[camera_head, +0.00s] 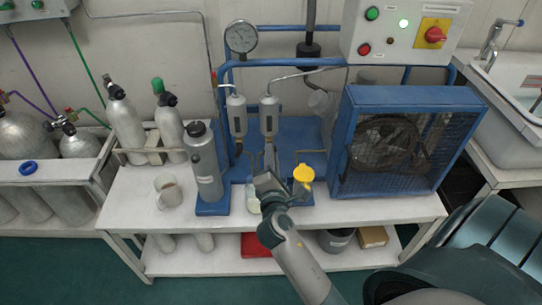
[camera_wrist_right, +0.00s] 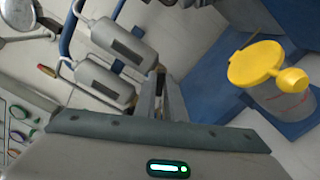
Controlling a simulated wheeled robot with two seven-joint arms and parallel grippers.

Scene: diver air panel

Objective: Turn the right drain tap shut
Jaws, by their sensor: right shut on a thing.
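Two silver filter bottles hang side by side from the blue frame. The right filter (camera_head: 268,115) also shows in the right wrist view (camera_wrist_right: 122,42), with the left filter (camera_head: 237,114) beside it. The right drain tap is at the foot of the right filter, mostly hidden by my jaws, so its handle angle cannot be told. My right gripper (camera_head: 270,160) reaches up from below to that spot and is shut on what appears to be this tap. In the wrist view its fingers (camera_wrist_right: 170,100) end close under the right filter. My left gripper is not in view.
A yellow-lidded container (camera_head: 303,175) stands close right of my gripper. A grey bottle (camera_head: 204,165) and a mug (camera_head: 168,190) stand to the left. A caged blue fan unit (camera_head: 395,145) fills the right of the bench (camera_head: 370,208). A pressure gauge (camera_head: 241,37) is above.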

